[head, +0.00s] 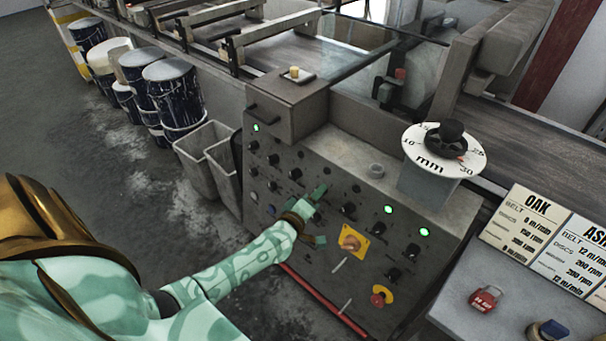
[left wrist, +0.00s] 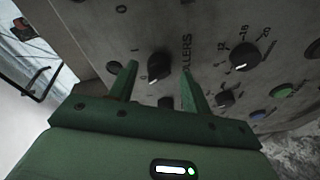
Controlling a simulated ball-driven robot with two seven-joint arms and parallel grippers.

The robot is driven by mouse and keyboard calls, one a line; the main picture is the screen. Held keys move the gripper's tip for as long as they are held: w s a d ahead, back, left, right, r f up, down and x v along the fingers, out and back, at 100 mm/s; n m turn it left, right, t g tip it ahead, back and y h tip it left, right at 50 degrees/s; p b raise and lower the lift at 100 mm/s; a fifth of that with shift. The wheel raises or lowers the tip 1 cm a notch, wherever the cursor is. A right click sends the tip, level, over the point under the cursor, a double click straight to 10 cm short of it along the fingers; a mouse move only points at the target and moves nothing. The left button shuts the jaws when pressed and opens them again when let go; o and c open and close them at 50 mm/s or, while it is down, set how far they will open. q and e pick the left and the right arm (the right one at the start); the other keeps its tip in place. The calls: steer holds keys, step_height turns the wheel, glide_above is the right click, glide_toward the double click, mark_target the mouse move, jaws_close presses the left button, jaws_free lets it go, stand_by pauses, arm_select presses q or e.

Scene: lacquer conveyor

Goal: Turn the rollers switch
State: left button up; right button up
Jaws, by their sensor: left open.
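The rollers switch (left wrist: 160,66) is a black knob on the grey panel in the left wrist view. The word ROLLERS is printed beside it, and 0 and 1 marks are near it. My left gripper (left wrist: 158,72) is open, with one green finger on each side of the knob. I cannot tell whether the fingers touch it. In the head view my left gripper (head: 320,215) is in front of the control panel (head: 350,175), and I cannot pick out the rollers switch there for certain. My right gripper is not in view.
A second knob with a numbered scale (left wrist: 244,54) sits beside the switch. The panel also has a yellow-plated switch (head: 350,242), a red button (head: 380,295) and lit green lamps (head: 424,231). A mm dial (head: 444,150) stands on top. A red padlock (head: 486,298) lies at right.

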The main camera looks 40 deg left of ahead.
arm_select(q)
steer(key=p+v, duration=0.3)
steer(key=v, duration=1.2)
steer(key=shift+s+p, duration=0.35)
steer(key=shift+s, duration=0.05)
steer(key=s+d+f+m+g+h, duration=0.1)
steer(key=s+f+m+g, duration=0.2)
steer(key=s+f+m, duration=0.5)
steer(key=s+d+f+m+g+h, duration=0.1)
steer(key=s+f+m+g+h, duration=0.2)
steer(key=f, duration=0.8)
steer(key=s+d+f+m+g+y, duration=0.1)
steer(key=s+f, duration=0.5)
steer(key=s, duration=0.7)
steer(key=s+d+f+m+g+y, duration=0.1)
steer(key=s+d+f+m+g, duration=0.2)
steer(key=s, duration=1)
step_height(320, 180, down, 4)
steer(key=m+g, duration=0.3)
steer(key=g, duration=0.2)
steer(key=shift+s+m, duration=0.25)
steer(key=shift+m, duration=0.05)
